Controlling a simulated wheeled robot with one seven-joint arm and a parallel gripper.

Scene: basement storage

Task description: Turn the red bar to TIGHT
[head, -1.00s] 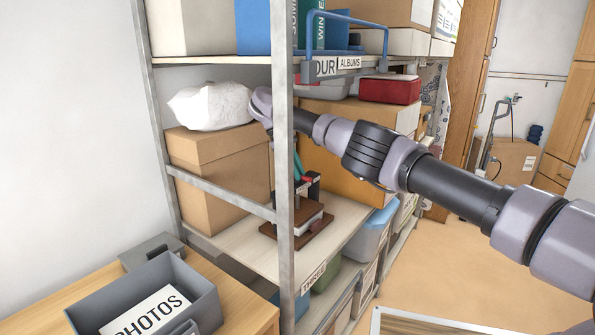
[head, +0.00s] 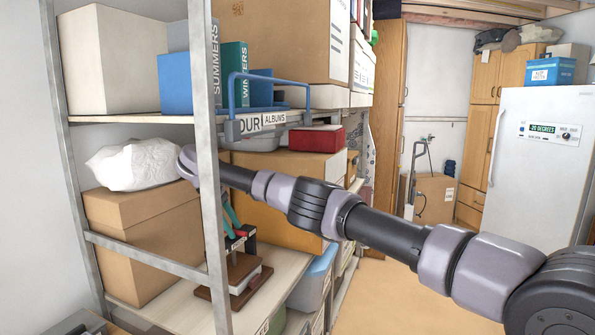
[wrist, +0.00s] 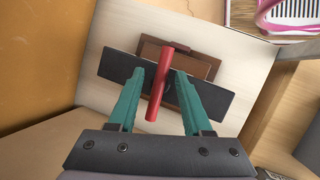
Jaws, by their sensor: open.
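The red bar (wrist: 160,84) lies over a black crosspiece (wrist: 212,97) on a small brown wooden press in the wrist view. In the head view, the press (head: 240,285) stands on the middle shelf, and only a bit of the red bar (head: 241,233) shows. My gripper (wrist: 159,72) is open, with its teal fingers on either side of the red bar. I cannot tell whether a finger touches it. In the head view, my gripper (head: 231,214) points down at the press, partly behind the shelf post. No TIGHT mark is readable.
The metal shelf post (head: 209,170) stands in front of the press. A cardboard box (head: 150,235) with a white bag (head: 132,165) on it is to the left.

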